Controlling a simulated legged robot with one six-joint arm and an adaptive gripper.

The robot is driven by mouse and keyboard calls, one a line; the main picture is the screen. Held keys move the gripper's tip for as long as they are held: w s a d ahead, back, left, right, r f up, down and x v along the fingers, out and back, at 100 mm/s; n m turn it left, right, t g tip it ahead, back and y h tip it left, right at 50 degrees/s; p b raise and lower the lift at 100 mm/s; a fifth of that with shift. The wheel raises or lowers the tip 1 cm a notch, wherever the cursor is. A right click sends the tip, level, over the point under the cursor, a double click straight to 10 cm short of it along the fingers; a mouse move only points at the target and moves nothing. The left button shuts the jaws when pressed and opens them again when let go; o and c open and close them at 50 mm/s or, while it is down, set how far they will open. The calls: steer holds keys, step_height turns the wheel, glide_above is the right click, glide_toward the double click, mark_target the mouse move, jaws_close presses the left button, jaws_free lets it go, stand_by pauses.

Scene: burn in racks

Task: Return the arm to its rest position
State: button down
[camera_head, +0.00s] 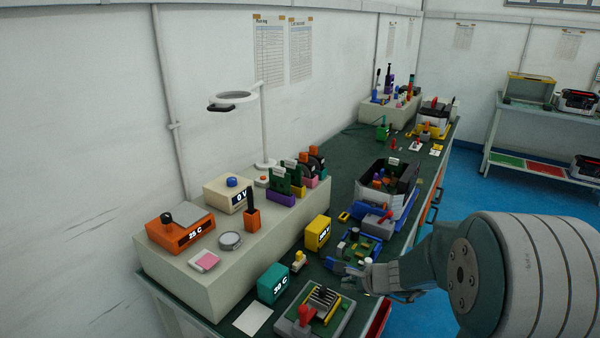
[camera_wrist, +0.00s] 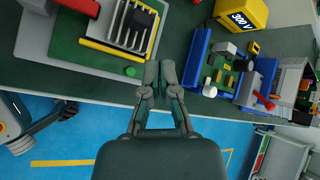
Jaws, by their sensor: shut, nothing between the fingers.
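My arm reaches in from the right in the head view, over the front edge of the workbench (camera_head: 342,170). My gripper (camera_head: 338,270) is at the bench edge, near a blue fixture holding a green circuit board (camera_head: 362,250). In the wrist view my gripper (camera_wrist: 158,70) has its fingertips together with nothing between them. It lies between the grey fixture (camera_wrist: 62,35) with a green board on the left and the blue fixture (camera_wrist: 196,55) on the right. Whether it touches anything is unclear.
A teal 39 C box (camera_head: 273,283) and a yellow meter (camera_head: 317,233) stand near the gripper. A raised beige shelf (camera_head: 225,285) bears instruments along the wall. A dark bin (camera_head: 408,180) sits farther along. Blue floor (camera_head: 480,195) is open right of the bench.

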steer(key=s+a+r+n+g, duration=0.2)
steer(key=s+a+r+n, duration=0.3)
steer(key=s+r+n, duration=0.7)
steer(key=s+d+r+n+h, duration=0.2)
steer(key=s+n, duration=0.1)
steer(key=s, duration=0.4)
steer(key=s+d+r+n+h, duration=0.2)
steer(key=s+d+n+h, duration=0.1)
steer(key=s, duration=0.4)
steer(key=shift+s+n+h, duration=0.3)
steer(key=shift+s+n, duration=0.1)
steer(key=shift+n, duration=0.2)
